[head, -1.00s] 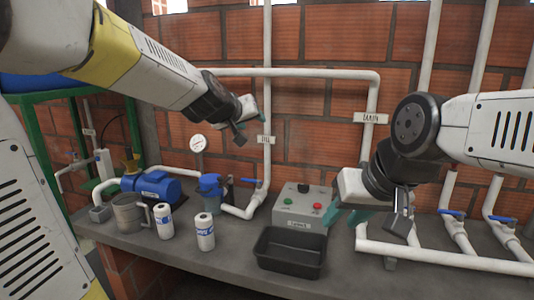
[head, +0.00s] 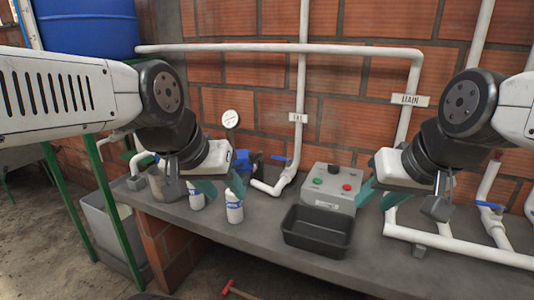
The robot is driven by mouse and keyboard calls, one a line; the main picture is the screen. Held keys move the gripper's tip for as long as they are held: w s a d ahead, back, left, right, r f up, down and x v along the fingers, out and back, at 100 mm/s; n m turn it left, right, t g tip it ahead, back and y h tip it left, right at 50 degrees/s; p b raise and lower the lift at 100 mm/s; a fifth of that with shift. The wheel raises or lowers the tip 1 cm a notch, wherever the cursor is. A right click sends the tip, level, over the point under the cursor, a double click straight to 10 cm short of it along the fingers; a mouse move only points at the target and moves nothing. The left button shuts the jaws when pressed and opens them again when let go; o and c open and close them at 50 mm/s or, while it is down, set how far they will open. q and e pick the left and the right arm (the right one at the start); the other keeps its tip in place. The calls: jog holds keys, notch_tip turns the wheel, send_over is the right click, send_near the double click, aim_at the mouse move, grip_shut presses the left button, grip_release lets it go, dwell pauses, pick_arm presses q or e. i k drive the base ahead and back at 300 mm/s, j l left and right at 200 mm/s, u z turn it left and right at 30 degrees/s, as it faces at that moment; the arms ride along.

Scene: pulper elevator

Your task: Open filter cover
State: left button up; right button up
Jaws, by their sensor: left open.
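The blue filter (head: 242,162) stands at the back of the grey counter, left of the pipe valve. Only part of it shows, because my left gripper covers its left and lower side. Its cover cannot be made out clearly. My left gripper (head: 219,189) is open, its teal fingers apart and pointing down in front of the filter and above the white bottles. I cannot tell any contact. My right gripper (head: 379,194) has its teal fingers apart, in front of the right side of the control box, and holds nothing visible.
A black tray (head: 315,246) sits at the counter's front edge, before the grey control box (head: 327,205). White bottles (head: 234,208) stand left of it. White pipes (head: 408,100) run along the brick wall. A gauge (head: 230,119) rises behind my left gripper. A red-handled tool lies on the floor.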

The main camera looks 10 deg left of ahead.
aim_at(241, 165)
jog(key=u, duration=0.55)
jog(key=i+j, duration=0.15)
jog(key=i, duration=0.7)
